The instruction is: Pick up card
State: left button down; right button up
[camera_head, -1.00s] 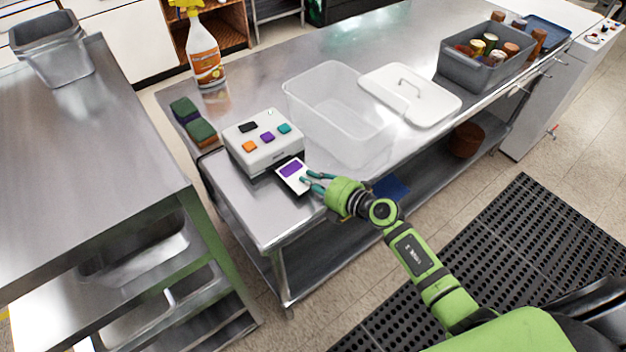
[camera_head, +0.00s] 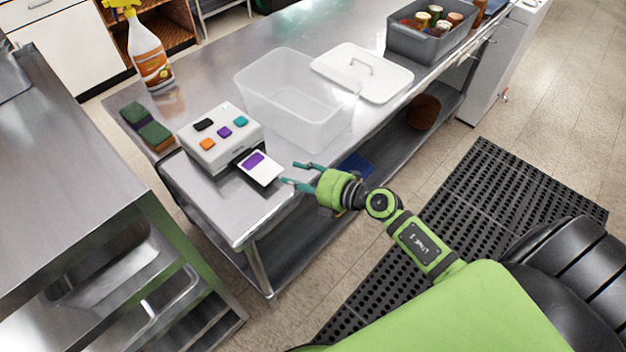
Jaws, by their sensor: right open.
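The card (camera_head: 264,172) is white with a purple patch. It sticks out from the front of a white box with coloured buttons (camera_head: 213,146), near the front edge of the steel table. My right gripper (camera_head: 290,174) is open, its teal fingers pointing left toward the card. The fingertips are just right of the card, with nothing visible between them. My left gripper is out of view.
A clear plastic bin (camera_head: 296,112) and its white lid (camera_head: 362,74) are behind the gripper. Green sponges (camera_head: 154,134) and a spray bottle (camera_head: 149,55) stand at the left. A grey bin of jars (camera_head: 430,42) is at the back right. Another steel counter (camera_head: 62,170) is at the left.

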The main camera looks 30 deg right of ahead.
jog(key=v, duration=0.5)
